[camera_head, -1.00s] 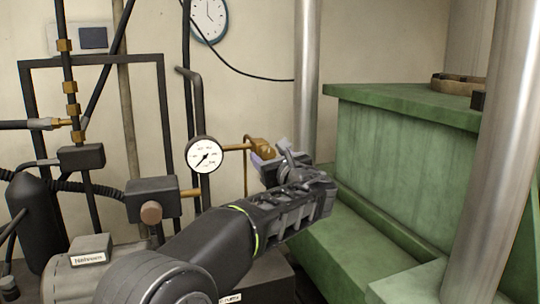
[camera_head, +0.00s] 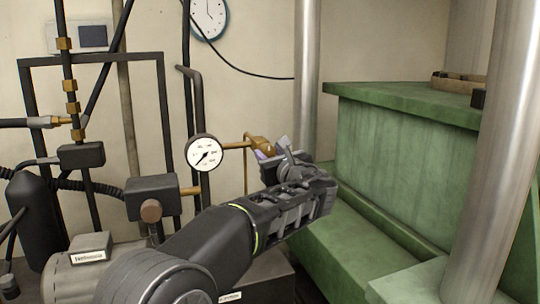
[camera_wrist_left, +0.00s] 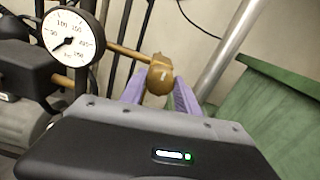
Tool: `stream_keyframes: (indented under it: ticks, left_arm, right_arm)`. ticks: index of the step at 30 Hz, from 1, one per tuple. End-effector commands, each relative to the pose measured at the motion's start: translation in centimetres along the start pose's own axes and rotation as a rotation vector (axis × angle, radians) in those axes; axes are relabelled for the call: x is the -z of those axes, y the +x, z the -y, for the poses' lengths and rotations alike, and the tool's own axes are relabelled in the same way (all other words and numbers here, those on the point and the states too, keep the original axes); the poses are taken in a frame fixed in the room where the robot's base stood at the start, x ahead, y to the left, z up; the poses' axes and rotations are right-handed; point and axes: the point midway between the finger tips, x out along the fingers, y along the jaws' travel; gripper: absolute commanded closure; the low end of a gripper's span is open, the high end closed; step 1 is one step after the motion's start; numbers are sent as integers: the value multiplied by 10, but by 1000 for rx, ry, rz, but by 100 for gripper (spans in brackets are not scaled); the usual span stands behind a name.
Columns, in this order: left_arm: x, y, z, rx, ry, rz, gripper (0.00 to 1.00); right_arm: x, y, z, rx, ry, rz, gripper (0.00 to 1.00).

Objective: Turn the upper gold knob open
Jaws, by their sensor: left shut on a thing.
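The upper gold knob (camera_head: 262,144) sits at the end of a brass pipe, to the right of a round white gauge (camera_head: 204,153). In the left wrist view the knob (camera_wrist_left: 160,75) shows between the two purple fingers. My left gripper (camera_head: 272,155) is at the knob, its fingers shut on it from either side. In the left wrist view the left gripper (camera_wrist_left: 157,92) hides the knob's lower part. My right gripper is in neither view.
A green machine block (camera_head: 405,145) stands to the right, between two steel columns (camera_head: 307,80). A dark box with a brown round knob (camera_head: 151,211) is lower left of the gauge. Black pipes (camera_head: 95,62) and hoses fill the left side.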

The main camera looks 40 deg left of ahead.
Motion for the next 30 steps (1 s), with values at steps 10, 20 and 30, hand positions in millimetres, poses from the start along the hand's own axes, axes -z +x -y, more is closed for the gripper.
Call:
stream_keyframes:
  ticks: [10,20,30]
  left_arm:
    - [5,0,-1,-1,-109,-1,100]
    - [8,0,-2,-1,-362,0,100]
    - [7,0,-1,-1,-684,0,100]
  right_arm:
    - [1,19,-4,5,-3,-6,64]
    - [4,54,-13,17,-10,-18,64]
    - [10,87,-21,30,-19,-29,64]
